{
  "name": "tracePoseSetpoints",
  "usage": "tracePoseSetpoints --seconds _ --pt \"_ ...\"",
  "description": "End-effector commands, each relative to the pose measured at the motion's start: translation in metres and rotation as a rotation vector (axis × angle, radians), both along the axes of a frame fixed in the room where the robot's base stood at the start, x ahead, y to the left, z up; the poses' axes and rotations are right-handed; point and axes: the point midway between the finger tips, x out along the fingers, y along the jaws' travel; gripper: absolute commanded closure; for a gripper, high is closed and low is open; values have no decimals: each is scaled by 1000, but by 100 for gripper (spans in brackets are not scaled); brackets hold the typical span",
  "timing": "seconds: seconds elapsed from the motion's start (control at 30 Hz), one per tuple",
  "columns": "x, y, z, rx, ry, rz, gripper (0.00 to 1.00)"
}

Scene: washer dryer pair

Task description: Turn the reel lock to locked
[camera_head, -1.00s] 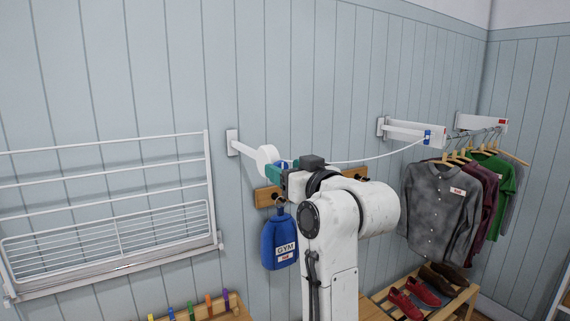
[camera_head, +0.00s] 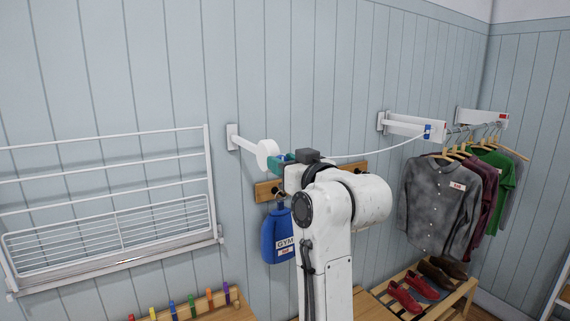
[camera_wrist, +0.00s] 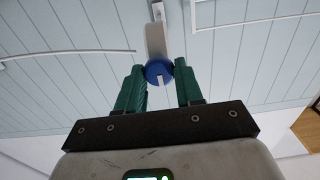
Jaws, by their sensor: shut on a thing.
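The white clothesline reel (camera_head: 266,150) is on a wall arm near the middle of the head view. Its blue round knob, the reel lock (camera_wrist: 157,73), faces me in the wrist view and has a white strip at its lower edge. My gripper (camera_wrist: 160,67) has its teal fingers on both sides of the knob and is shut on it. In the head view, my gripper (camera_head: 279,160) is against the reel's right side, and the fingers and wrist hide most of the knob. Whether the lock stands at locked cannot be read.
A white line runs right from the reel to a wall bracket (camera_head: 400,124) with a blue end piece (camera_head: 428,132). A drying rack (camera_head: 110,215) is left; hanging clothes (camera_head: 430,205) are right.

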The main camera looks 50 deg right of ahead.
Motion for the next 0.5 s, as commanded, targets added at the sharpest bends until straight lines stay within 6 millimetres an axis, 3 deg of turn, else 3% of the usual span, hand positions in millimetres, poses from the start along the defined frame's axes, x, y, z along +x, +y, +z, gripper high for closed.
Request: tracePoseSetpoints --seconds 0.5 --pt "0 0 1 128 -36 0 95"
